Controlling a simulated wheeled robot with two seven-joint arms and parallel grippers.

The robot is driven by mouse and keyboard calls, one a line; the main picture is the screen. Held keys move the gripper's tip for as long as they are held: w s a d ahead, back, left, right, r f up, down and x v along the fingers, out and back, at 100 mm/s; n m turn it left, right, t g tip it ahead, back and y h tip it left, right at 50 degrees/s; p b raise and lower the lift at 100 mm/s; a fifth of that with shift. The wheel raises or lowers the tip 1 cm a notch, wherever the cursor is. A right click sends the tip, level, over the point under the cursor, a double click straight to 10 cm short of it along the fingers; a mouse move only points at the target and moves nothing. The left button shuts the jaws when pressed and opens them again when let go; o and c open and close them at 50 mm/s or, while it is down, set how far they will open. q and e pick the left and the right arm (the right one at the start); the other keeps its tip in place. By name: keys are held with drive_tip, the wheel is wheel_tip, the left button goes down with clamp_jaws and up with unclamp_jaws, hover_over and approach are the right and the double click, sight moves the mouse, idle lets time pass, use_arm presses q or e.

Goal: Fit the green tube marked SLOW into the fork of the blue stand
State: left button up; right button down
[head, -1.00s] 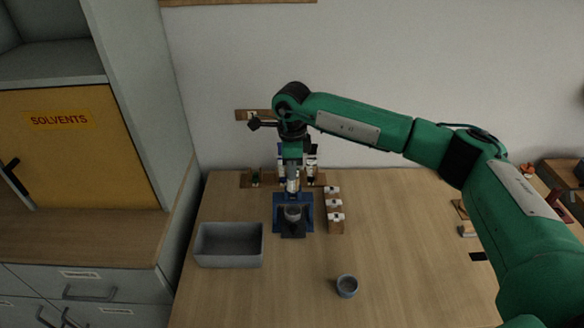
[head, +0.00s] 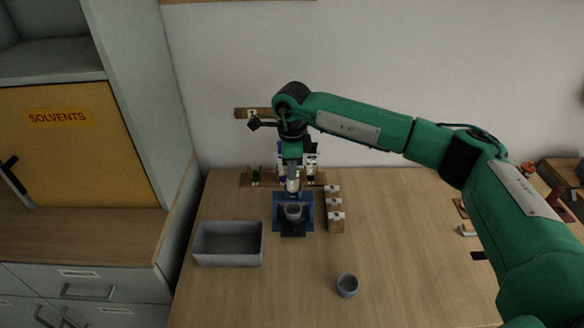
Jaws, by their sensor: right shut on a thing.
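The blue stand (head: 307,222) is on the table, back of its middle, with a small grey cup (head: 293,213) in its front part. My right gripper (head: 292,185) points down right over the stand's back part. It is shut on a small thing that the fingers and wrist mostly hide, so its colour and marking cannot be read. The stand's fork is also hidden behind the gripper. A small dark green thing (head: 255,177) stands in the wooden rack at the back; I cannot read any mark on it. My left gripper is not in view.
A grey open bin (head: 228,262) is left of the stand. A wooden block with white-topped pieces (head: 335,222) is close on its right. A small grey cup (head: 347,286) stands nearer the front.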

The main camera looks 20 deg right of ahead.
drive_tip(key=shift+f+b, duration=0.25)
drive_tip(key=shift+b, duration=0.15)
idle(0.4)
drive_tip(key=c, duration=1.3)
unclamp_jaws()
drive_tip(key=shift+r, duration=0.1)
drive_tip(key=shift+r+p, duration=2.65)
drive_tip(key=shift+r, duration=3.75)
drive_tip(key=shift+r, duration=0.1)
